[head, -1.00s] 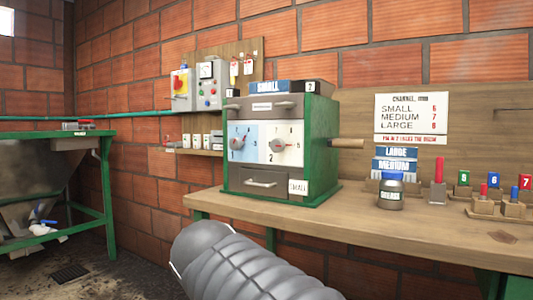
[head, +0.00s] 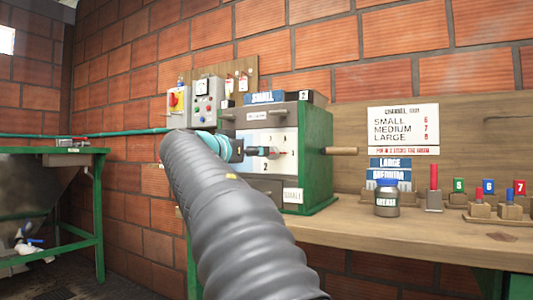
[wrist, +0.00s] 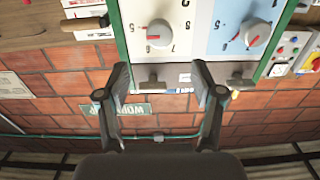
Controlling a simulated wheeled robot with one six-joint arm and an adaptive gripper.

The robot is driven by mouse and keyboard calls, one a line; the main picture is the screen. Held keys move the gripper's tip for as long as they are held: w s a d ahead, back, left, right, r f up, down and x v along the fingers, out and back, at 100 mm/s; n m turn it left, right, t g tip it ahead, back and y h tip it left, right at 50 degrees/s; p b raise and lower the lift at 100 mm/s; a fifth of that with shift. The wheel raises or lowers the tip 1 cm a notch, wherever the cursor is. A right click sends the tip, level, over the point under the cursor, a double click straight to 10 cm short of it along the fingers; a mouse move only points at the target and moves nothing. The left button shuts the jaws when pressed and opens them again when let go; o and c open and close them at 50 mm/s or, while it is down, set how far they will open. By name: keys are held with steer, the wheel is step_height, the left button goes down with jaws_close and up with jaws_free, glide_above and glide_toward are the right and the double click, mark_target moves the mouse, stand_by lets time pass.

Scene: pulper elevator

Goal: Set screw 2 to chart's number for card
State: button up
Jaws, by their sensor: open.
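The green machine (head: 318,155) stands on the bench with two dials on its front. The dial on the white panel, screw 2, shows in the wrist view (wrist: 160,33) as a pale knob with a red pointer, just beyond my fingertips. The blue panel's dial (wrist: 258,33) is to its right there; my arm hides it in the head view. My gripper (wrist: 162,82) is open and empty, fingers apart, in front of the white panel. The chart (head: 403,125) appears to read SMALL 6, MEDIUM 7, LARGE 8. A SMALL card (head: 292,195) is on the machine's lower front.
A SMALL sign (head: 263,97) lies on top of the machine. A wooden handle (head: 343,150) sticks out at its right. A grease jar (head: 387,203), a red-topped post (head: 434,175) and numbered blocks (head: 490,187) stand on the bench (head: 420,235). Control boxes (head: 207,93) hang behind.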

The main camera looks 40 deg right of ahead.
mark_target(272, 151)
steer(key=p+x, duration=0.1)
steer(key=x, duration=1)
steer(key=shift+p, duration=0.4)
steer(key=c, duration=1.1)
